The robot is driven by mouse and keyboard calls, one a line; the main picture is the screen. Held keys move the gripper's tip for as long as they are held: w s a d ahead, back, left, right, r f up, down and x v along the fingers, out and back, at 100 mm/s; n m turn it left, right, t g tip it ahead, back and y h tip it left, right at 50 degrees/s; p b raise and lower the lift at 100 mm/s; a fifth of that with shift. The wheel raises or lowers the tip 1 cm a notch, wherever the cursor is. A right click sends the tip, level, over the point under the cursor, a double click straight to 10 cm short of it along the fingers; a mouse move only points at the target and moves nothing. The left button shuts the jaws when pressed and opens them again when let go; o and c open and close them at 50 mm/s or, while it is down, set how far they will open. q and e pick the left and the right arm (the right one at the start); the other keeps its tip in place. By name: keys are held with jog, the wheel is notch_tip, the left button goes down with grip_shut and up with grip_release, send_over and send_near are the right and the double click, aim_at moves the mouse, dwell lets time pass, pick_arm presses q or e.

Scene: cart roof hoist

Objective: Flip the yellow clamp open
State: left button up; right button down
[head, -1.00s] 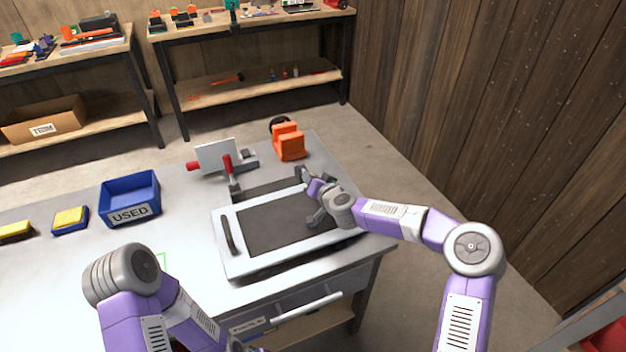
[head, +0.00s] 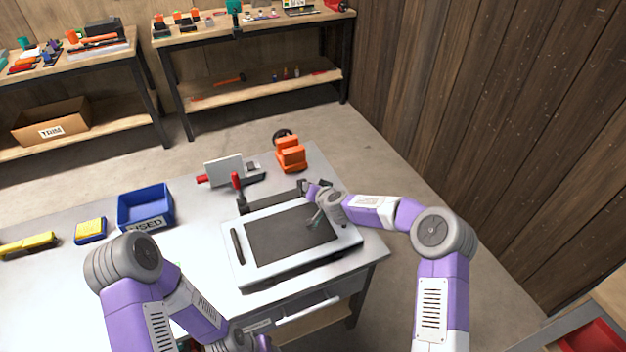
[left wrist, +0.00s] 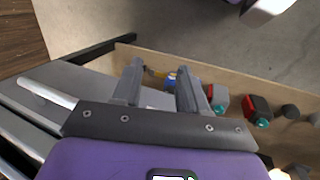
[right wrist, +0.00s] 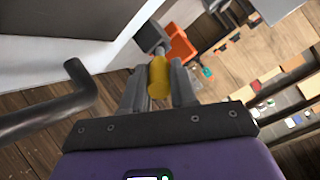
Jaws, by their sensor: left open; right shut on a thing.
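The yellow clamp's handle (right wrist: 158,80) shows in the right wrist view, between the fingers of my right gripper (right wrist: 157,70). The gripper is shut on it. In the head view my right gripper (head: 313,193) is at the far right corner of a pale frame with a dark panel (head: 285,236); the yellow handle is hidden there. A red-handled clamp (head: 236,181) stands at the frame's far left corner. My left gripper (left wrist: 160,78) is open and empty in the left wrist view, low by the bench front, with a shelf of small items beyond it.
A blue bin marked USED (head: 146,208) and yellow-topped blocks (head: 90,230) are on the bench at left. An orange device (head: 290,155) and a grey vise-like tool (head: 228,172) stand behind the frame. A dark bar handle (right wrist: 45,112) is close to my right gripper. Shelves line the back wall.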

jog(key=shift+w+a+r+g+h+p, duration=0.2)
jog(key=shift+r+g+p, duration=0.25)
jog(key=shift+p, duration=1.8)
jog(key=shift+w+a+r+g+h+p, duration=0.15)
jog(key=shift+w+r+g+p, duration=0.25)
jog(key=shift+p, duration=1.9)
jog(key=shift+w+a+r+g+h+p, duration=0.15)
jog(key=shift+r+g+p, duration=0.35)
jog(key=shift+p, duration=1.75)
jog(key=shift+w+g+p, duration=0.25)
jog(key=shift+g+p, duration=0.2)
jog(key=shift+p, duration=0.3)
jog(key=shift+w, duration=0.1)
jog(key=shift+w+r+g+p, duration=0.1)
jog(key=shift+g+p, duration=0.2)
jog(key=shift+g, duration=0.1)
jog(key=c, duration=0.9)
grip_release()
jog(key=shift+d+r, duration=0.2)
jog(key=shift+r, duration=0.2)
jog(key=shift+a+v, duration=0.2)
jog(key=shift+v, duration=3.2)
